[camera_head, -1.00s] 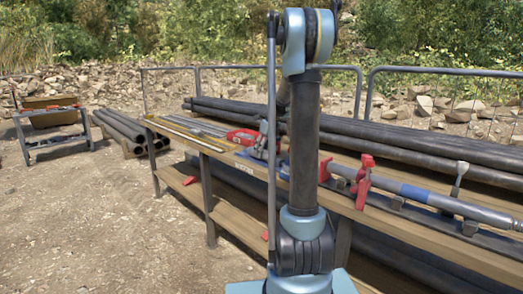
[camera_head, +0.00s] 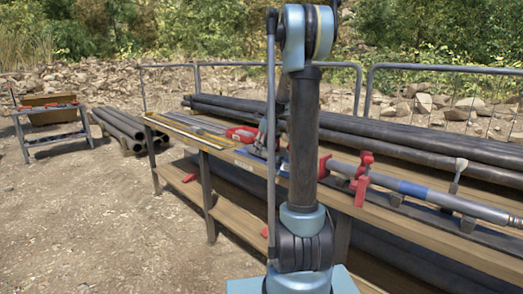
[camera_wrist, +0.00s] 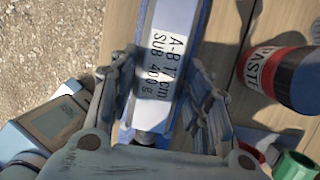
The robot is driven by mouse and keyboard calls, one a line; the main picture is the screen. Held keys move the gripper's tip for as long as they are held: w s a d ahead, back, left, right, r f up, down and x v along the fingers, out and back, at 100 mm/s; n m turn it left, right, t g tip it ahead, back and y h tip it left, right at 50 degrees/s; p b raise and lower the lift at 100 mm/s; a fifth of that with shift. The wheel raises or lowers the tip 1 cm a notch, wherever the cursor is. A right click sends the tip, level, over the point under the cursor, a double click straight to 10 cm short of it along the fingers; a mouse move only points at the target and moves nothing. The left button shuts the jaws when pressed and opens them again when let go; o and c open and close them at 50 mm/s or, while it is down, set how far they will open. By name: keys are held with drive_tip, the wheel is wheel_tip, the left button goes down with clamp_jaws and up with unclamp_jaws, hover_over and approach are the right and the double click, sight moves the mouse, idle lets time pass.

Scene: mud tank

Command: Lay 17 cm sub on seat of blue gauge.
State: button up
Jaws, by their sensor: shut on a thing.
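In the wrist view, a long piece (camera_wrist: 165,62) with a white label reading "A-8 17 cm SUB 400 g" and blue edges lies between my fingers. My gripper (camera_wrist: 160,80) is shut on it, one finger along each side. Its far end runs out of the top of the view. In the head view, my gripper is mostly hidden behind my arm, over the middle of the workbench (camera_head: 235,157). I cannot tell a separate blue gauge or its seat from the blue parts near the gripper.
A dark container marked "PASTE" (camera_wrist: 285,75) stands close to the right of my gripper. A device with a grey display (camera_wrist: 55,118) is at left. A clamped steel rod (camera_head: 425,193) and long dark pipes (camera_head: 400,138) lie to the right.

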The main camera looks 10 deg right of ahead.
drive_tip(key=shift+f, duration=0.25)
drive_tip(key=o, duration=1.4)
drive_tip(key=shift+o, duration=0.8)
drive_tip(key=shift+o, duration=1.1)
drive_tip(key=shift+w+r, duration=0.1)
drive_tip(key=shift+r, duration=3.4)
